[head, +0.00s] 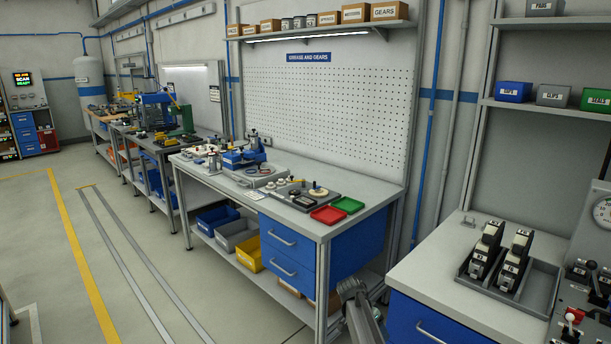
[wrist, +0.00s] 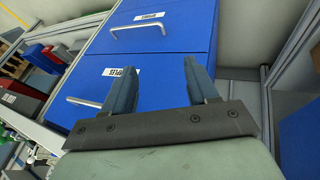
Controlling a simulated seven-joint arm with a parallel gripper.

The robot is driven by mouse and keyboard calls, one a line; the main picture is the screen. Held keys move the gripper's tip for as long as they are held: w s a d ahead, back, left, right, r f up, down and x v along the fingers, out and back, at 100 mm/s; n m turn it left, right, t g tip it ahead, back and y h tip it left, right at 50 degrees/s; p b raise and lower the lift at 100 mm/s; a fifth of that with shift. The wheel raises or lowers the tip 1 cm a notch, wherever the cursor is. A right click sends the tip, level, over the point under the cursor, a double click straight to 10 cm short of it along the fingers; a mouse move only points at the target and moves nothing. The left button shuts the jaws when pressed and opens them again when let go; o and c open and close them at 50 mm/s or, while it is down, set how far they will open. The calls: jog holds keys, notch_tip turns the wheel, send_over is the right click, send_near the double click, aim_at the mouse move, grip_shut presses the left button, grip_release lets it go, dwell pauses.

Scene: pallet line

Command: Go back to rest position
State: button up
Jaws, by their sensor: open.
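My gripper (wrist: 160,88) shows in the wrist view with its two blue-grey fingers apart and nothing between them. It points toward the blue drawers (wrist: 165,55) of a workbench, with their metal handles and white labels. I cannot tell whether the fingers touch the drawer front. In the head view, a grey part of my arm shows at the bottom edge, in front of the bench's right end. The gripper's fingers are not clear in that view.
The middle workbench (head: 375,210) holds a red tray (head: 328,214), a green tray (head: 348,205) and small parts. Blue drawers (head: 288,240) hang below it. Right, another bench (head: 440,262) carries a dark tray (head: 540,287) with black devices. The floor (head: 60,260) at left is clear.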

jog(key=s+a+f+n+g+y, duration=0.25)
jog(key=s+f+n, duration=0.25)
jog(key=s+f, duration=1.6)
jog(key=s+a+f+n+g+y, duration=0.1)
jog(key=s+a+f+n+g, duration=0.1)
jog(key=s, duration=1.3)
jog(key=s+a+f+n+g+y, duration=0.1)
jog(key=s+f+n+y, duration=0.1)
jog(key=s, duration=1.4)
jog(key=shift+a+f+n+g, duration=0.4)
jog(key=shift+f+n, duration=0.1)
jog(key=shift+f, duration=0.35)
